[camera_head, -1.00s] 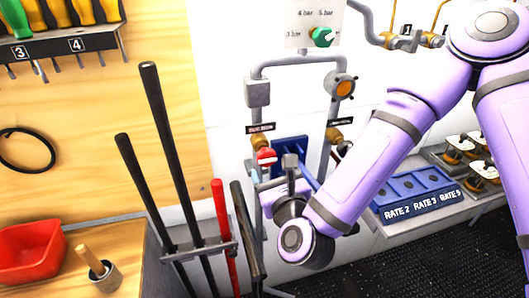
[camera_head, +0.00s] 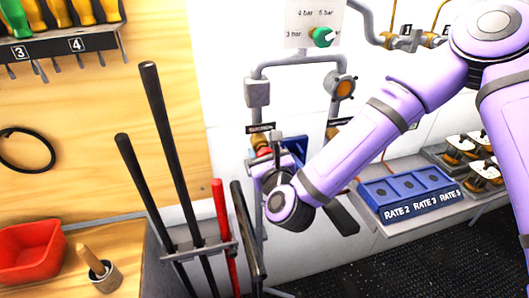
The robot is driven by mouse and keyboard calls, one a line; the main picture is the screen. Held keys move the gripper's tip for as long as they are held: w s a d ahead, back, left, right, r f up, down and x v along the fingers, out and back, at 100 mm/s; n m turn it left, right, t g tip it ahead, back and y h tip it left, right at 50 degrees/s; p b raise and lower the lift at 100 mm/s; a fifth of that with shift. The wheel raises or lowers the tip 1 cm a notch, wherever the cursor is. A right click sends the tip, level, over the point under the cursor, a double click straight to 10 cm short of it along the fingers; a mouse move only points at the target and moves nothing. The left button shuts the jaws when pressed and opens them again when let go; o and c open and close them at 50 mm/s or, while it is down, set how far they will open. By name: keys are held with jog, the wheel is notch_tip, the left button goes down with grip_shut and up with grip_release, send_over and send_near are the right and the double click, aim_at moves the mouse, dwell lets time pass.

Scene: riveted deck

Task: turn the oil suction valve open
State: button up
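The left pipe carries a brass valve (camera_head: 263,142) under a small dark label (camera_head: 261,128) that is too small to read surely. A bit of red shows at the valve, and most of its red handle is hidden behind my gripper. My gripper (camera_head: 265,163) is right at the valve, in front of it from this view. Its fingertips are largely hidden by its own body, so I cannot tell whether they touch or hold the handle. A second brass valve (camera_head: 333,131) on the right pipe is partly hidden by my arm.
A rack of long black and red bars (camera_head: 186,250) stands close left of the valve. A green knob (camera_head: 322,37) sits above on a pressure plate. A blue box with rate labels (camera_head: 411,193) is on the right shelf. A red bowl (camera_head: 32,254) is at lower left.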

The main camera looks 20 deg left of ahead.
jog(key=c, duration=0.3)
jog(key=n, duration=0.3)
jog(key=shift+s+a+n, duration=0.1)
jog(key=shift+n, duration=0.3)
jog(key=n, duration=0.4)
jog(key=shift+f+n, duration=0.1)
jog(key=shift+n, duration=0.2)
jog(key=n, duration=0.4)
jog(key=shift+f, duration=0.1)
jog(key=shift+f+n, duration=0.1)
jog(key=shift+n, duration=2.7)
